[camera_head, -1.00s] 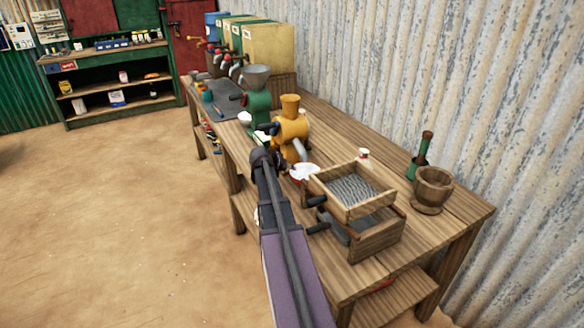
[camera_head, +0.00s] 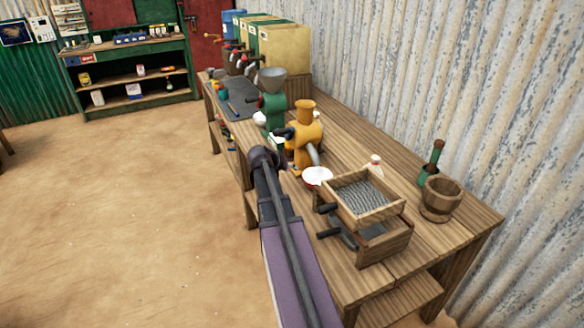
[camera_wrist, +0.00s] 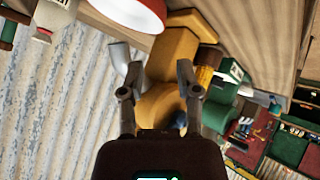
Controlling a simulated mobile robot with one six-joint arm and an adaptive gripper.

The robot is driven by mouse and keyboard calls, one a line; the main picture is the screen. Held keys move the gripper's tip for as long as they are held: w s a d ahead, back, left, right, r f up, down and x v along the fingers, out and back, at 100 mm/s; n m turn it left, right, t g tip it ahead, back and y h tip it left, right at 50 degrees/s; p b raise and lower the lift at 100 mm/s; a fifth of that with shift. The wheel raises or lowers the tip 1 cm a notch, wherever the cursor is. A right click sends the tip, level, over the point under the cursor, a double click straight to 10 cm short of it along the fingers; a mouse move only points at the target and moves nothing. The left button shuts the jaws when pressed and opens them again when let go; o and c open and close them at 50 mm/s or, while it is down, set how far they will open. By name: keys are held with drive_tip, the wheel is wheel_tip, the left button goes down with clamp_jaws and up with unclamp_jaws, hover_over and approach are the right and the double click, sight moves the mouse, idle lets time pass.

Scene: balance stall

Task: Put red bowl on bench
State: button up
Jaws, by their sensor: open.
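The red bowl, with a white inside (camera_head: 317,176), is on the wooden bench (camera_head: 440,240), beside the spout of the orange grinder (camera_head: 304,135) and the wooden sieve box. In the wrist view the bowl (camera_wrist: 152,17) is at the top edge, partly cut off, showing a red outer wall and a white inside. My gripper (camera_wrist: 158,78) is open, with the orange grinder seen behind its fingers. The bowl is beyond the fingertips and not between them. In the head view my arm hides the gripper.
The wooden sieve box (camera_head: 395,240) stands near the bowl, with dark handles towards my arm. A green grinder (camera_head: 272,103), a mortar (camera_head: 440,203), a green bottle (camera_head: 433,158) and a small white bottle (camera_head: 375,164) also stand on the bench. A corrugated wall (camera_head: 420,70) runs behind. The floor at left is clear.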

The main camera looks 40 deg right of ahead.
idle(0.8)
drive_tip(key=s+a+f+n+y, duration=0.2)
drive_tip(key=s+a+n+y, duration=0.1)
drive_tip(key=a, duration=1.2)
drive_tip(key=s+a+f+n+y, duration=0.2)
drive_tip(key=s+a+n+y, duration=0.1)
drive_tip(key=a, duration=1.2)
drive_tip(key=s+a+f+n+g+y, duration=0.1)
drive_tip(key=s+a+f+n+y, duration=0.1)
drive_tip(key=a, duration=1.3)
drive_tip(key=s+n+y, duration=0.1)
drive_tip(key=s+n, duration=0.1)
drive_tip(key=shift+a+f+n+y, duration=0.25)
drive_tip(key=shift+n+y, duration=0.15)
drive_tip(key=shift+s, duration=0.1)
